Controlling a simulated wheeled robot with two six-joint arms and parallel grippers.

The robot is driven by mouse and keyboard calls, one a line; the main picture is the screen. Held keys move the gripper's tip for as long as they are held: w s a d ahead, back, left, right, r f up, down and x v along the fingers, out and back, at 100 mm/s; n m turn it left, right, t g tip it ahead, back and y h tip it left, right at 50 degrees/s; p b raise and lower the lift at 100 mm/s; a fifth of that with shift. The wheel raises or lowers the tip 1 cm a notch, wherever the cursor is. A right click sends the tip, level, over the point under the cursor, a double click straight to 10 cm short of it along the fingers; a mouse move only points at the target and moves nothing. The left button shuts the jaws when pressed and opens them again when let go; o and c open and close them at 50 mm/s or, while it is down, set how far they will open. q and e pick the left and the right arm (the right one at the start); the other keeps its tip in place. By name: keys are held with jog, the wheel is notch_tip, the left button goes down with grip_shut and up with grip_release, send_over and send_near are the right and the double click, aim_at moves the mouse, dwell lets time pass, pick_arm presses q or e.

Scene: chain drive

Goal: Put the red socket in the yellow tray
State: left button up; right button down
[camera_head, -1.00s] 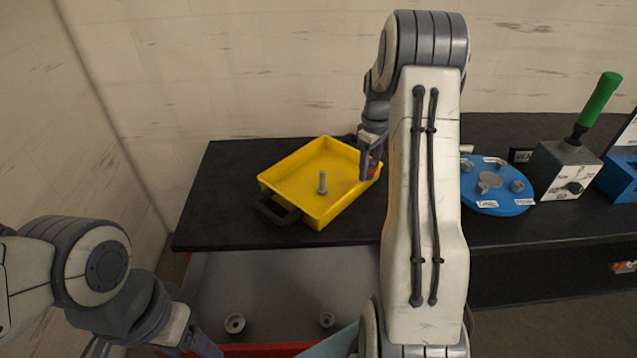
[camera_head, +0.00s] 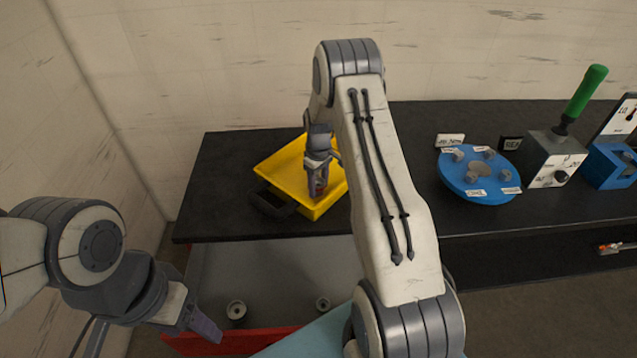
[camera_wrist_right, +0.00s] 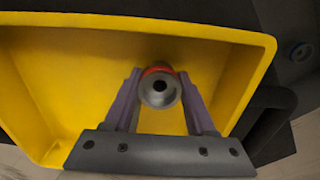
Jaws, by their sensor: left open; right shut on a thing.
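The yellow tray (camera_head: 285,165) lies on the black bench top, with a black handle on its near left side. My right gripper (camera_head: 317,190) is over the tray's near part, pointing down. In the right wrist view its fingers (camera_wrist_right: 160,98) are shut on a grey, round socket with a red band (camera_wrist_right: 160,88), with the yellow tray (camera_wrist_right: 70,85) behind it. I cannot tell whether the socket touches the tray floor. The bolt-like peg seen earlier in the tray is hidden now. My left gripper (camera_head: 205,328) is open and empty at the lower left.
A blue round plate (camera_head: 480,185) with grey parts stands right of the tray. Beyond it are a box with a green lever (camera_head: 585,95) and a blue block (camera_head: 610,165). Two grey rings (camera_head: 236,311) lie on the lower surface near a red edge (camera_head: 240,342).

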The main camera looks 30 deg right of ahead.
jog(key=shift+f, duration=0.1)
jog(key=shift+c, duration=1.1)
grip_release()
